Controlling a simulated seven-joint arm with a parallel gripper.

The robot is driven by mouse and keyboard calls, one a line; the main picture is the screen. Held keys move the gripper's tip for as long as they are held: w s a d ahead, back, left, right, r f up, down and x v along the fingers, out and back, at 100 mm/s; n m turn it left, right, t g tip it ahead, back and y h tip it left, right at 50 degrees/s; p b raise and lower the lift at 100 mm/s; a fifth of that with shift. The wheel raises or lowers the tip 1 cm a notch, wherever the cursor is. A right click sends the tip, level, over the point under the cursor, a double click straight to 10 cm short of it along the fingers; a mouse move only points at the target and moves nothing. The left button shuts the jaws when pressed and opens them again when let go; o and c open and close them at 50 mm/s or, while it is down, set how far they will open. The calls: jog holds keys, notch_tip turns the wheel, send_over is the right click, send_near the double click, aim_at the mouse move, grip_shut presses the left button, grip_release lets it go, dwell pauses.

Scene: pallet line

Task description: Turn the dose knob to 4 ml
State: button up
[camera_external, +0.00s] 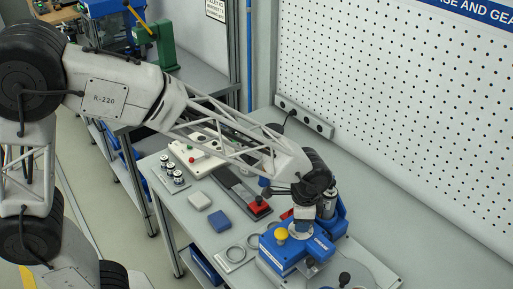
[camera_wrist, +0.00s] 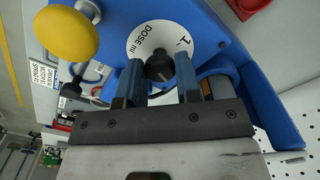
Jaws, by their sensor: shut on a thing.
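The dose knob (camera_wrist: 159,67) is a small black knob at the centre of a white round dial (camera_wrist: 147,36) marked "DOSE ml", on a blue machine (camera_wrist: 222,62). A numeral "1" shows near the dial's right edge; other marks are hidden by my fingers or out of sight. My gripper (camera_wrist: 158,73) is shut on the knob, one blue finger on either side. In the external view the blue machine (camera_external: 283,254) stands at the front of the bench, with my gripper (camera_external: 303,222) pointing down over its white dial. The knob is hidden there, and its setting cannot be read.
A yellow mushroom button (camera_wrist: 68,33) stands up from the machine close left of my gripper; it also shows in the external view (camera_external: 281,234). A pegboard wall (camera_external: 400,110) rises behind.

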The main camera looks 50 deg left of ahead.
jog(key=m, duration=0.4)
jog(key=shift+r+m, duration=0.1)
jog(key=shift+m, duration=0.2)
jog(key=m, duration=0.4)
jog(key=shift+m, duration=0.3)
jog(key=o, duration=0.9)
jog(key=shift+r, duration=3.85)
